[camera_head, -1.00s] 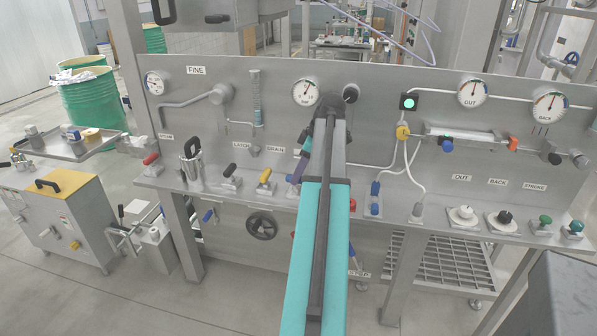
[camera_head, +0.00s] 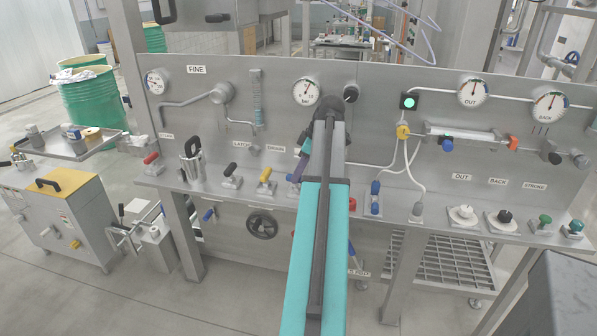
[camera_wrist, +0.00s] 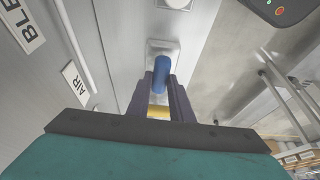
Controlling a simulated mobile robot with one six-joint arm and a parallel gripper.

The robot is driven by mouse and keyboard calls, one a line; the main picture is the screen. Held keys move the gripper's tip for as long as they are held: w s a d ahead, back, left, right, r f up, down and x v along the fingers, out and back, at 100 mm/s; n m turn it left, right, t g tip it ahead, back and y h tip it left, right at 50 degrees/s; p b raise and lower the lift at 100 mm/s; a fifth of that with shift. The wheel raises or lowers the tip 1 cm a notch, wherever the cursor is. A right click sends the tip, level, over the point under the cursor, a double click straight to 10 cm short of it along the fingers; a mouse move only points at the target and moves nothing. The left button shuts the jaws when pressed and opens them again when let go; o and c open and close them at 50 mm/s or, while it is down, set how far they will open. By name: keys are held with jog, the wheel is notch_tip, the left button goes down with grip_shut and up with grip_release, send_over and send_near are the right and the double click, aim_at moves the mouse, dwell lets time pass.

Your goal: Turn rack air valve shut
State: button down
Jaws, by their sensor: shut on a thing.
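In the wrist view, a blue valve handle (camera_wrist: 163,68) rises from a pale metal base (camera_wrist: 158,48) on the steel panel, beside a white AIR label (camera_wrist: 77,84). My gripper (camera_wrist: 161,84) is shut on this blue handle, with one dark purple finger on each side of it. A yellow part (camera_wrist: 158,112) shows between the fingers, nearer the camera. In the head view my gripper (camera_head: 294,180) is mostly hidden behind my arm, and I cannot make out the held handle there.
Several coloured levers line the bench shelf, such as a yellow one (camera_head: 265,178) left of my arm and a blue one (camera_head: 375,190) right of it. A black handwheel (camera_head: 262,227) sits below. Gauges (camera_head: 306,92) stand on the panel behind.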

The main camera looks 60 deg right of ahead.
jog(key=shift+r+m, duration=0.1)
jog(key=shift+m, duration=0.3)
jog(key=m+h+p, duration=0.1)
jog(key=m, duration=0.2)
jog(key=shift+a+m+h, duration=0.15)
jog(key=shift+m+h, duration=0.15)
jog(key=m+h+p, duration=0.1)
jog(key=m, duration=0.1)
jog(key=m+h+p, duration=0.1)
jog(key=m, duration=0.1)
jog(key=shift+w+a+m, duration=0.1)
jog(key=shift+a+m, duration=0.05)
jog(key=shift+m, duration=0.25)
jog(key=m+g+h+p, duration=0.1)
jog(key=m+p, duration=0.1)
jog(key=m, duration=0.2)
jog(key=shift+w+a+m, duration=0.1)
jog(key=shift+m, duration=0.3)
jog(key=shift+w+m+g+h+p, duration=0.15)
jog(key=shift+m+g, duration=0.3)
jog(key=shift+m, duration=0.45)
jog(key=shift+m+g+h+p, duration=0.25)
jog(key=shift+m+g, duration=0.2)
jog(key=shift+m, duration=0.45)
jog(key=shift+a, duration=0.1)
jog(key=c, duration=1.6)
grip_release()
